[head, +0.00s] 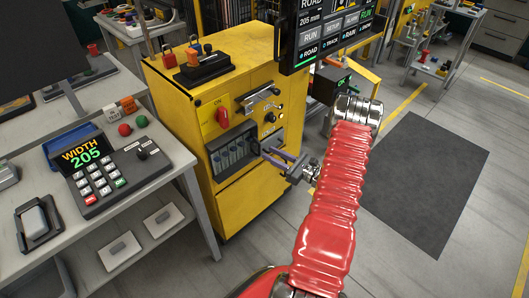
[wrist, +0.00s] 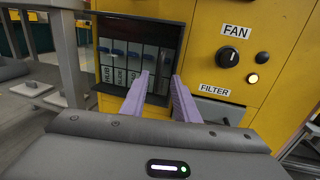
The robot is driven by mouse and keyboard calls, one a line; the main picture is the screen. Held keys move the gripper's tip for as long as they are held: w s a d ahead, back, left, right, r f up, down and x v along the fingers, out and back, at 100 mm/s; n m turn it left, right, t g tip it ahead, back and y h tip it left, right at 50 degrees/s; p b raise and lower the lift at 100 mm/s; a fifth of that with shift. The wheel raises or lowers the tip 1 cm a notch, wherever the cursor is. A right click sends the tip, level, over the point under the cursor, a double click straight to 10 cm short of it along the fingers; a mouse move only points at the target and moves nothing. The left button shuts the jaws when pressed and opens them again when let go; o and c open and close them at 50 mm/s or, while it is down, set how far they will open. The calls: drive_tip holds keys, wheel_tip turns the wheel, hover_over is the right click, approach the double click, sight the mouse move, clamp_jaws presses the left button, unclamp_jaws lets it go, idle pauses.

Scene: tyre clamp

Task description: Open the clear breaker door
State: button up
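The breaker panel (wrist: 135,50) is a dark-framed recess in the yellow cabinet, with a row of labelled blue-topped breakers. It also shows in the head view (head: 233,152). The clear door is hard to make out against the panel; no door swung outward shows. My gripper (wrist: 159,77) has two purple fingers parted with an empty gap, pointing at the lower right part of the panel. In the head view my gripper (head: 267,155) is just right of the panel. Whether a fingertip touches the panel cannot be told. The fingers hide part of its lower edge.
A FAN knob (wrist: 229,54) and a FILTER label (wrist: 216,90) sit right of the panel. A red ON switch (head: 223,117) and a metal handle (head: 258,96) are above it. A grey bench with a keypad (head: 98,178) stands left. Floor is open to the right.

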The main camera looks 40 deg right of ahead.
drive_tip(key=shift+x, duration=1.9)
drive_tip(key=shift+c, duration=0.3)
clamp_jaws()
